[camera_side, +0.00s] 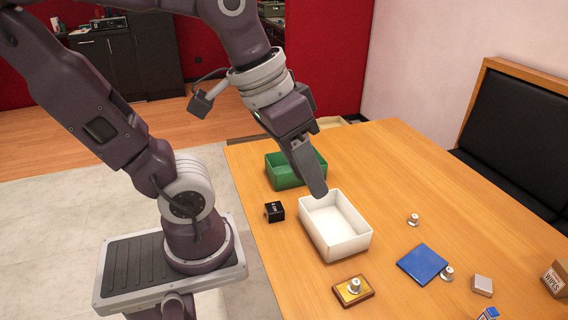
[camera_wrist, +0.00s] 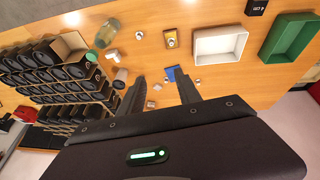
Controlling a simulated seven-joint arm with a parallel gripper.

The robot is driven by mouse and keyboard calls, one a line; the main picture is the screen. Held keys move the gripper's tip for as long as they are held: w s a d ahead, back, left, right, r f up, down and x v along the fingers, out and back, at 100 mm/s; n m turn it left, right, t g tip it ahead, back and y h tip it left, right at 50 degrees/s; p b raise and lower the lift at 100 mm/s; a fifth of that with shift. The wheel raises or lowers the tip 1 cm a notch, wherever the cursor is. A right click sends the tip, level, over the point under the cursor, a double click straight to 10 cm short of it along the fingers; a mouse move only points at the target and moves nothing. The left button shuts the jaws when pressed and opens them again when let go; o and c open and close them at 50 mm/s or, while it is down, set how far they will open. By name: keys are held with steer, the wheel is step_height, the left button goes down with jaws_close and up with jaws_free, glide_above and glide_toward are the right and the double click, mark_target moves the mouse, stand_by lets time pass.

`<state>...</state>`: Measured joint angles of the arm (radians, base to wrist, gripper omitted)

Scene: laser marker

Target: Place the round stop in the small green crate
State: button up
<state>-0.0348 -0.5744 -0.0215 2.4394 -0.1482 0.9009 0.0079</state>
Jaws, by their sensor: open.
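The small green crate (camera_side: 270,172) stands at the table's far left in the side view and at the upper right in the wrist view (camera_wrist: 271,45). Its visible inside looks empty. Small silver round stops show in the side view: one (camera_side: 413,221) stands alone on the table, one (camera_side: 447,273) is at the blue plate's right edge, and one (camera_side: 353,286) is on a gold block. I cannot tell which is meant. My gripper (camera_side: 319,190) is above the table between the green crate and white tray in the picture. In the wrist view its fingers (camera_wrist: 162,90) are apart with nothing held.
A white tray (camera_side: 364,238) stands in front of the green crate, with a small black box (camera_side: 274,211) beside it. A blue plate (camera_side: 421,263), gold block (camera_side: 367,294), silver block (camera_side: 482,285) and wipes box (camera_side: 557,279) lie nearer. The table's back right is clear.

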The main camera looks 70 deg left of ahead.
steer(key=shift+o, duration=0.6)
steer(key=shift+s+a+m+t+y, duration=0.4)
steer(key=shift+s+a+t+y, duration=0.2)
steer(key=shift+s+a, duration=0.65)
steer(key=n+g+h, duration=0.3)
steer(key=n+h, duration=0.1)
steer(key=n, duration=2.2)
glide_above(450, 269)
steer(key=s+a, duration=0.2)
step_height(450, 269, down, 31)
steer(key=x, duration=0.7)
steer(key=shift+w+a+f, duration=0.1)
steer(key=shift+a, duration=0.3)
jaws_close()
